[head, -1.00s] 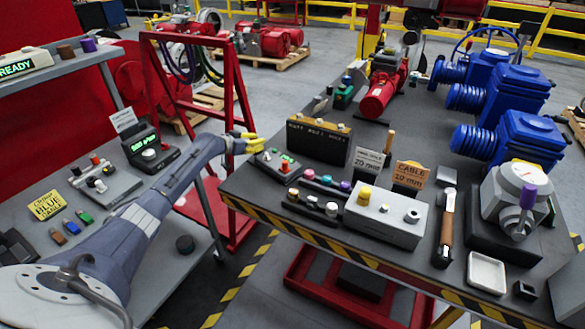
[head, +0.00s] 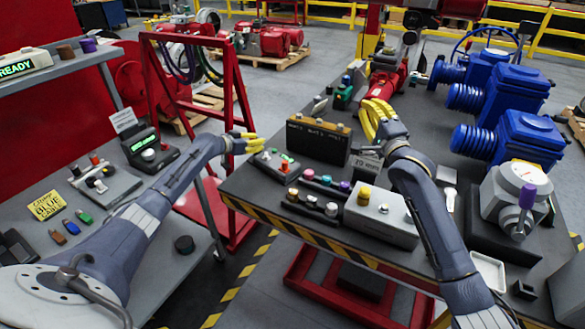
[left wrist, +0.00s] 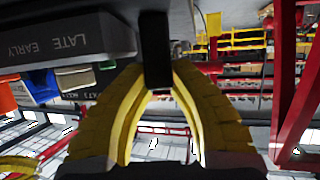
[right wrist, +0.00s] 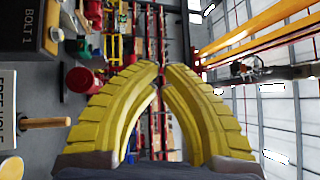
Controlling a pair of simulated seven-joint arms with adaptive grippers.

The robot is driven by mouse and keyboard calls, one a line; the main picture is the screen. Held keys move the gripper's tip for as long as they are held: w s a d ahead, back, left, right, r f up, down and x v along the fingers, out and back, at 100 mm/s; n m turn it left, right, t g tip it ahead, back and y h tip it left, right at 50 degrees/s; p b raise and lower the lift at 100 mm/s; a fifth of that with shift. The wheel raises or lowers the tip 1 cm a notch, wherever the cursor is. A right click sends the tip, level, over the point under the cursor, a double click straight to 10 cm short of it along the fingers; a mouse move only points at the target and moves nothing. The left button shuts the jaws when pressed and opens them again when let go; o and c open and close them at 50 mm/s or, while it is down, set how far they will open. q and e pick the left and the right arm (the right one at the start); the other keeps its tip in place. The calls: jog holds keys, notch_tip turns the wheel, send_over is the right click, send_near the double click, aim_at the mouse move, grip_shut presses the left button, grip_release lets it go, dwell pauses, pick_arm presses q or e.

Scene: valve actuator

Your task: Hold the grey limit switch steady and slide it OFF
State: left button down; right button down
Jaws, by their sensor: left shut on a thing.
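A small grey box (head: 272,166) with green and red knobs sits at the left edge of the main table. My left gripper (head: 256,140) is beside its far left end. In the left wrist view, its yellow fingers are shut on a dark upright bar (left wrist: 155,50), next to a grey body (left wrist: 70,40) marked EARLY and LATE. Whether that body is the grey limit switch I cannot tell for sure. My right gripper (head: 366,112) is over the table behind the dark bolt block. In the right wrist view its fingertips (right wrist: 162,72) almost meet with nothing between them.
The dark bolt block (head: 318,140) stands between the grippers. A grey box with a yellow knob (head: 378,222) lies in front of the right arm. Blue valve actuators (head: 520,140) line the right side. A side bench (head: 110,235) stands at left.

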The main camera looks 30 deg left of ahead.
pick_arm(q)
jog(key=shift+f, duration=0.1)
pick_arm(e)
jog(key=s+a+f+g, duration=0.6)
jog(key=s+a+f, duration=0.6)
jog(key=f, duration=0.2)
pick_arm(q)
jog(key=shift+s, duration=0.1)
jog(key=shift+a, duration=0.1)
pick_arm(e)
jog(key=n+g+h, duration=0.2)
jog(key=n, duration=0.1)
send_near(284, 166)
jog(key=shift+y, duration=0.3)
jog(key=shift+w+a+f, duration=0.55)
jog(key=shift+w+a, duration=0.25)
jog(key=shift+w, duration=0.1)
jog(key=shift+w+a+f, duration=0.55)
jog(key=shift+w+a, duration=0.3)
jog(key=shift+w, duration=0.1)
jog(key=shift+w+a+f, duration=0.55)
jog(key=shift+w+a, duration=0.25)
jog(key=shift+w, duration=0.1)
